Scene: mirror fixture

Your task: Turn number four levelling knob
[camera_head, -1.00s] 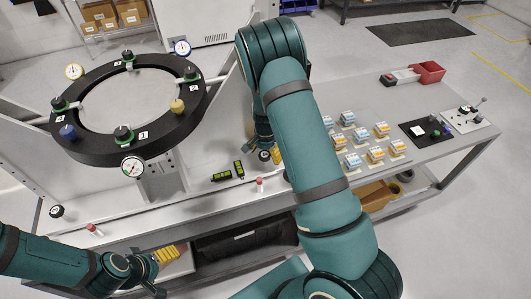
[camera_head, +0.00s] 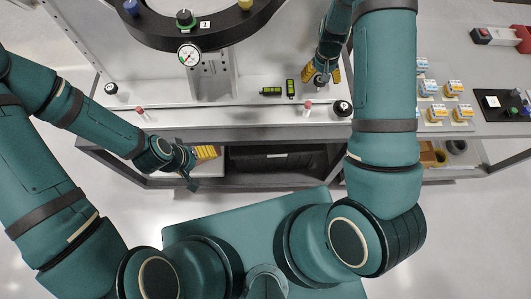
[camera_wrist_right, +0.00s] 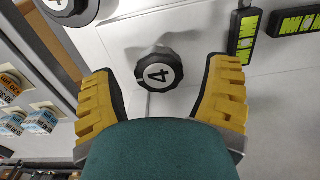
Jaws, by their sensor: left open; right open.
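The number four levelling knob (camera_wrist_right: 157,72) is black with a white top marked 4. In the right wrist view it sits between the two spread yellow fingers of my right gripper (camera_wrist_right: 161,98), with gaps on both sides. In the head view my right gripper (camera_head: 321,75) points down at the back of the bench, right of the ring stand, and the knob (camera_head: 321,80) shows only in part between its fingers.
Another black-and-white knob (camera_head: 342,107) stands close by at the front right. Two green levels (camera_head: 281,89) lie left of my right gripper. A black ring with a dial gauge (camera_head: 189,54) rises at the back. Small red-topped posts (camera_head: 308,107) stand along the bench front.

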